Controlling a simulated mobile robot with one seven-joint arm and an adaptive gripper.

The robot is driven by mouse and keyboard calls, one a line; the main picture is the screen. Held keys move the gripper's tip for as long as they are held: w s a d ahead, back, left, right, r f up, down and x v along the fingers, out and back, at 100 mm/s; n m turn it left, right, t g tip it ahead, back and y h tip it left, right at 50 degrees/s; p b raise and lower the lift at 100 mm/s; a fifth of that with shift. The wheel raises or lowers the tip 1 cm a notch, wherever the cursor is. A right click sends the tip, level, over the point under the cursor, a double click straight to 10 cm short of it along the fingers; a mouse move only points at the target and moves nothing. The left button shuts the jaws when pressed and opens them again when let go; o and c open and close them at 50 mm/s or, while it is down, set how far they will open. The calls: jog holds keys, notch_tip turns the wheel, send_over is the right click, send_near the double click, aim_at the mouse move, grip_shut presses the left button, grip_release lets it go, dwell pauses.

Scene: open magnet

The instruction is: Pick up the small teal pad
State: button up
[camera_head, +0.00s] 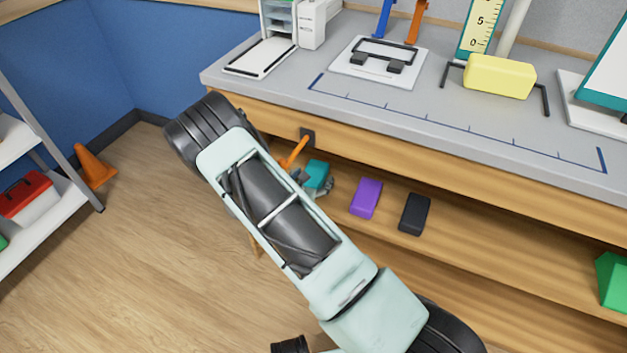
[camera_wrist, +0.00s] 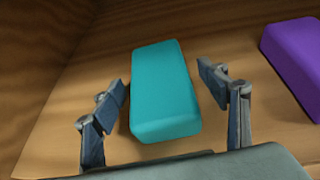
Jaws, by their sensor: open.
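The small teal pad (camera_wrist: 160,85) lies on the wooden shelf under the grey bench top. In the wrist view it sits between the two spread fingers of my gripper (camera_wrist: 166,97), with a gap showing on each side. In the head view the teal pad (camera_head: 317,175) shows only in part, beyond my arm. My gripper (camera_head: 318,187) is at the pad there, partly hidden behind my own arm links. My gripper is open and holds nothing.
A purple pad (camera_head: 366,198) and a black pad (camera_head: 414,213) lie to the right on the same shelf. The bench top (camera_head: 440,140) overhangs the shelf. An orange handle (camera_head: 294,153) is close to my gripper. A green object (camera_head: 613,283) is at far right.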

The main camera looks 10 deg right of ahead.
jog(key=shift+w+d+f, duration=0.15)
jog(key=shift+w+d, duration=0.1)
jog(key=shift+w, duration=0.15)
jog(key=c, duration=1.1)
jog(key=shift+c, duration=0.2)
